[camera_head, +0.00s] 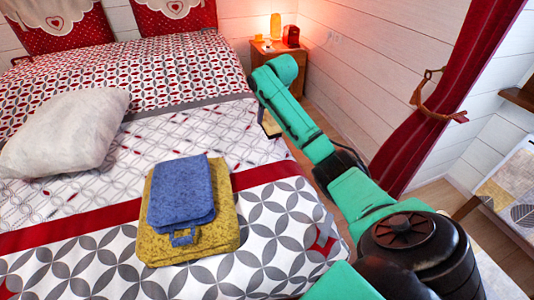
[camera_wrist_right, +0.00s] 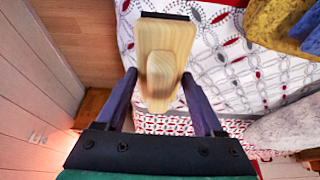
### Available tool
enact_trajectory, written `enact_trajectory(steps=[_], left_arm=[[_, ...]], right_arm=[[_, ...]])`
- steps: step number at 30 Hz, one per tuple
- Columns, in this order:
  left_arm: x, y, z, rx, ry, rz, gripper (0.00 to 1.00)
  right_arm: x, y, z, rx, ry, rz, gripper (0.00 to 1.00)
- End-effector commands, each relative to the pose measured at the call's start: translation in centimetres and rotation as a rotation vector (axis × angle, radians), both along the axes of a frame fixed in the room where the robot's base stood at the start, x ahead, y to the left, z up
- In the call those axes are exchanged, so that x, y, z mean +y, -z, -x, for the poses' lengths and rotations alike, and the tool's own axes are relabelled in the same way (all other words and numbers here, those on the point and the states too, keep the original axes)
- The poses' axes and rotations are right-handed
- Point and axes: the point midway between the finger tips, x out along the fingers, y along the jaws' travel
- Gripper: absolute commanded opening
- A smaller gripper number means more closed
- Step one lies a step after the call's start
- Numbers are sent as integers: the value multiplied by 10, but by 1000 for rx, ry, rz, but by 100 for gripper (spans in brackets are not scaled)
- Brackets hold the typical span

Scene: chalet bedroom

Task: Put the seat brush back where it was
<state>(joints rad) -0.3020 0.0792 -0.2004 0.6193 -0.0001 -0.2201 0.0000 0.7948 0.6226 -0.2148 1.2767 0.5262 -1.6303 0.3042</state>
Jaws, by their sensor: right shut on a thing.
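The seat brush (camera_wrist_right: 165,40) has a pale wooden body and a dark strip at its far end. In the right wrist view it sits between the two fingers of my right gripper (camera_wrist_right: 159,80), which is shut on it. In the head view my right arm reaches along the right side of the bed, and a small part of the brush (camera_head: 270,124) shows beside the bed's edge. The arm hides most of the gripper there. My left gripper is not in view.
The bed (camera_head: 250,272) holds folded yellow (camera_head: 226,222) and blue towels (camera_head: 182,188) and a pale pillow (camera_head: 66,132). A bedside table (camera_head: 284,70) with a lit lamp (camera_head: 276,27) and a red object (camera_head: 291,36) stands beyond my arm. A red curtain (camera_head: 445,100) hangs right.

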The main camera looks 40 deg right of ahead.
Motion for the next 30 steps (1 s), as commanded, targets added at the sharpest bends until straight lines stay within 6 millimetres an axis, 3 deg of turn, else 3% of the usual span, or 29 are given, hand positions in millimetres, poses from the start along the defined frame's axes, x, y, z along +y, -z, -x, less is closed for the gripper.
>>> enact_trajectory(steps=[1,6,16,19,27,28,30], left_arm=[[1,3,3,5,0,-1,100],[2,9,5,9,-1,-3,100],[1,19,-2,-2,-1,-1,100],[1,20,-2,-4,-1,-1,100],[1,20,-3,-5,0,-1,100],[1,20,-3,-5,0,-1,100],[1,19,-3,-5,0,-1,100]], right_arm=[[0,20,2,6,0,0,17],[1,77,1,5,0,-1,17],[1,142,0,1,0,0,17],[1,154,0,-1,-1,1,17],[1,155,0,-1,-1,1,17],[1,155,0,-1,-1,1,73],[1,155,0,-1,-1,1,99]])
